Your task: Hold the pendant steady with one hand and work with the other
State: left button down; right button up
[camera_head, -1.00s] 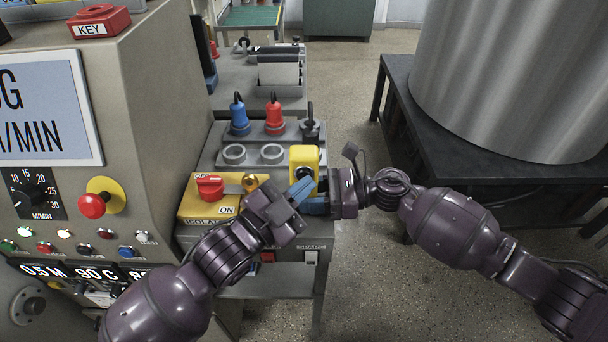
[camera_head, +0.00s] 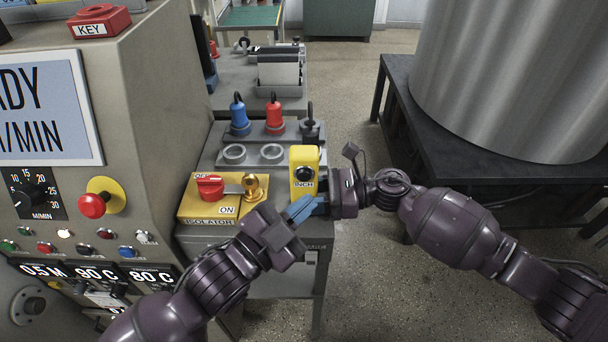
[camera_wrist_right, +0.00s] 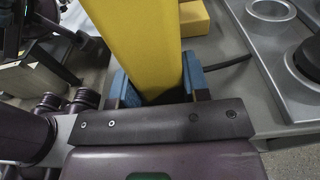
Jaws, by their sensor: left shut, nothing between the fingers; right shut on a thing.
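The pendant is a yellow box (camera_head: 304,160) with a black button and an INCH label, upright in the head view. My right gripper (camera_wrist_right: 160,88) is shut on it, blue fingers on both sides, as the right wrist view shows with the yellow body (camera_wrist_right: 140,40). In the head view, my right gripper's fingers are largely hidden behind the left one and the pendant. My left gripper (camera_head: 303,207) is shut and empty, its blue fingertips just below and in front of the pendant, apart from the button.
A yellow isolator box (camera_head: 205,211) with a red switch and brass padlock is left of the pendant. Blue (camera_head: 239,117) and red (camera_head: 274,117) plugs stand behind, with empty grey sockets. The machine panel (camera_head: 130,120) is at left; a large metal roll (camera_head: 510,80) is at right.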

pick_arm(q)
jog(key=shift+s, duration=1.2)
pick_arm(e)
jog(key=o, duration=0.8)
